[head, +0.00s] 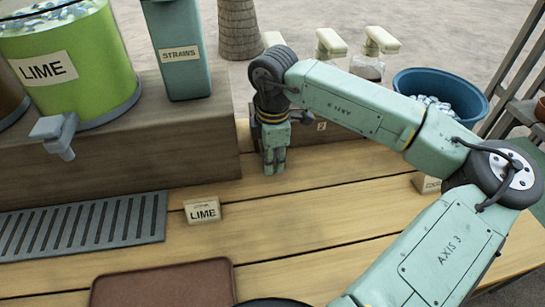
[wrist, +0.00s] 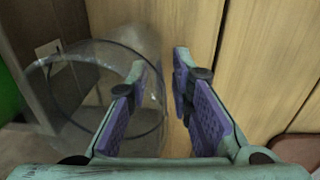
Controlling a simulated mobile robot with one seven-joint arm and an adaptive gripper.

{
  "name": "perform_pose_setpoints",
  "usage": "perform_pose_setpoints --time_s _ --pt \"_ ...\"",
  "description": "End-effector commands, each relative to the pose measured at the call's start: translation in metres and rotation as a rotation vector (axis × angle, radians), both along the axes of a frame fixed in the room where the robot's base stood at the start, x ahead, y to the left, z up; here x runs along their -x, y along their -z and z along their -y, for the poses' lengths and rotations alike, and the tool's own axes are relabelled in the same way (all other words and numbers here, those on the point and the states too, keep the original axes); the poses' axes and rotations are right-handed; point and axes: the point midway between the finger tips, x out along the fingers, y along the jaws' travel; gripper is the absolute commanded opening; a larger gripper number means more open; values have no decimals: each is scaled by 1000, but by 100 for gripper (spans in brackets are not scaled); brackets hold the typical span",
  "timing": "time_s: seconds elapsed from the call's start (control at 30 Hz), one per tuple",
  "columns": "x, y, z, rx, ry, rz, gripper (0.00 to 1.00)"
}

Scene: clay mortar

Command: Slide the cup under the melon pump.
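A clear, empty-looking cup (wrist: 62,100) shows in the wrist view at the left, its round rim facing the camera. My gripper (wrist: 160,75) is open, with a gap between its purple-padded fingers. The left finger overlaps the cup's rim, and the rim's right edge shows in the gap; I cannot tell whether they touch. In the head view my gripper (head: 274,168) points down just above the planks, beside the raised wooden step. I cannot make out the cup there. Cream pump heads (head: 331,43) stand behind my arm; none can be read as melon.
A green lime dispenser (head: 75,60) and a straws holder (head: 180,50) stand on the raised step (head: 130,140) at left. A blue ice tub (head: 440,90) is at back right.

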Motion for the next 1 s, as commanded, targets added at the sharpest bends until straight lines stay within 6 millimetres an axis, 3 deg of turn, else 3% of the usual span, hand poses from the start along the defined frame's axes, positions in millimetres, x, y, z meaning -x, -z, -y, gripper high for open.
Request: perform_pose_setpoints --time_s 0.27,1.0 --pt "0 0 0 0 0 0 0" --pt "-8 1 7 0 -2 0 0"
